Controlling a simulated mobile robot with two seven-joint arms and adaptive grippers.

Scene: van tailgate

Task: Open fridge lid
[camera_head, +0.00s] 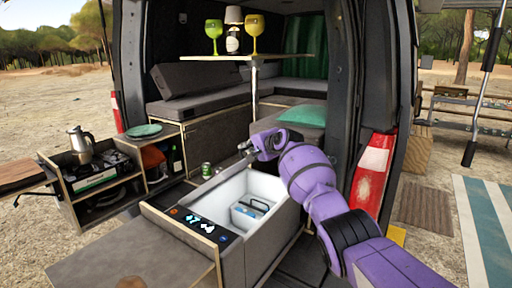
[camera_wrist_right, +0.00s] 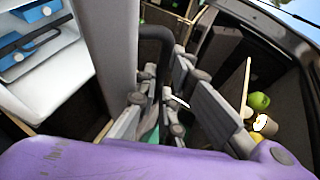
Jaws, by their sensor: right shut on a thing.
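The fridge (camera_head: 225,205) stands on the van's pull-out unit, with its white interior exposed from above. A blue-and-white item with a dark handle (camera_head: 250,207) lies inside; it also shows in the right wrist view (camera_wrist_right: 35,40). My right gripper (camera_head: 246,148) is beyond the fridge opening. In the right wrist view, my gripper (camera_wrist_right: 165,105) is shut on a dark curved bar (camera_wrist_right: 155,33), which looks like the lid handle. A pale grey panel beside the white interior, apparently the raised fridge lid (camera_wrist_right: 107,45), stands close to it. In the head view my right arm hides most of that area. My left gripper is out of view.
A control panel (camera_head: 200,224) lies at the fridge's near left. A can (camera_head: 206,170) and a bottle (camera_head: 177,160) stand left of it. The kettle (camera_head: 80,145) is on the stove at far left. A table with goblets (camera_head: 213,35) is behind.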

